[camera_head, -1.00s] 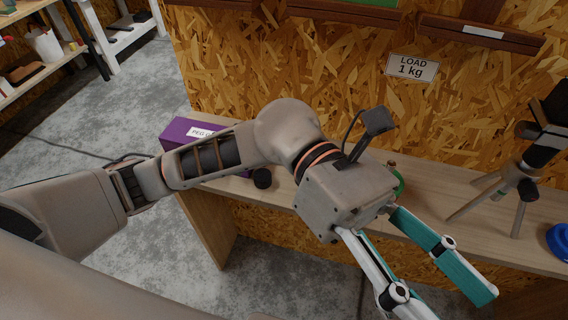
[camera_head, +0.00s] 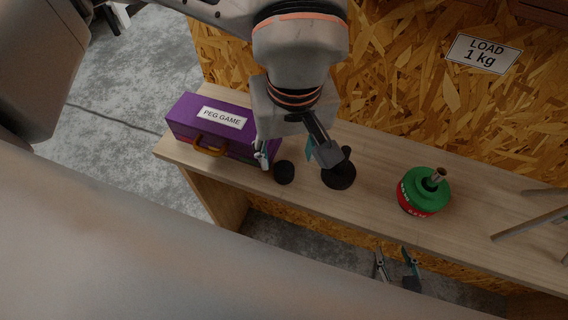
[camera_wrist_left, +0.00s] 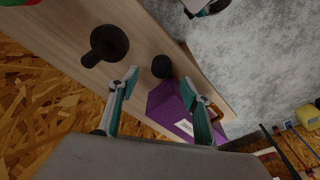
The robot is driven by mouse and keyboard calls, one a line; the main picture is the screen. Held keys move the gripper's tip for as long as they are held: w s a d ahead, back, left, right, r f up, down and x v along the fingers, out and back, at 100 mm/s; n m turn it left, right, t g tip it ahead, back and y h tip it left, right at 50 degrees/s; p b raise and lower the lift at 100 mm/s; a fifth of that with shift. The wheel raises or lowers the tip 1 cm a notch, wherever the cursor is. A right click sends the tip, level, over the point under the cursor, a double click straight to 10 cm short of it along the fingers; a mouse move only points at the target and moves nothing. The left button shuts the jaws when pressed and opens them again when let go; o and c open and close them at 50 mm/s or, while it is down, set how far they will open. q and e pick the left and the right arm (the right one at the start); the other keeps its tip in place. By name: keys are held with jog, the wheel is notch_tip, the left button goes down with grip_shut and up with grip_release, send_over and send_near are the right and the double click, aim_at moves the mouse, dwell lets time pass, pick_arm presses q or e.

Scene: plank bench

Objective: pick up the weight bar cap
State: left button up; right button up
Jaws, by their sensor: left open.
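A small black round piece (camera_head: 284,173), apparently the weight bar cap, stands on the plank bench (camera_head: 380,226), right of the purple box. A black disc with a raised post (camera_head: 340,176) stands to its right, partly covered by my wrist; which black piece is the cap is not certain. My left gripper (camera_head: 288,153) is open and empty above the small piece. In the left wrist view the small piece (camera_wrist_left: 162,66) shows beyond and between the open fingertips (camera_wrist_left: 160,82). My right gripper (camera_head: 394,252) hangs below the bench's front edge with its fingers apart.
A purple "PEG GAME" box (camera_head: 190,122) stands close on the left. A green and red canister (camera_head: 424,190) stands further right, then tripod legs (camera_head: 535,220). A chipboard wall (camera_head: 400,85) with a load sign (camera_head: 484,53) rises behind.

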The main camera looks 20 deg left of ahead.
aim_at(284, 169)
pick_arm(q)
notch_tip(284, 169, down, 2)
jog(key=shift+w+a+f, duration=0.15)
jog(key=shift+f, duration=0.7)
jog(key=shift+w+a+f, duration=0.1)
jog(key=shift+a+f, duration=0.05)
jog(key=shift+f, duration=0.65)
jog(key=shift+w+a+f, duration=0.15)
jog(key=shift+f, duration=0.7)
jog(key=c, duration=1.2)
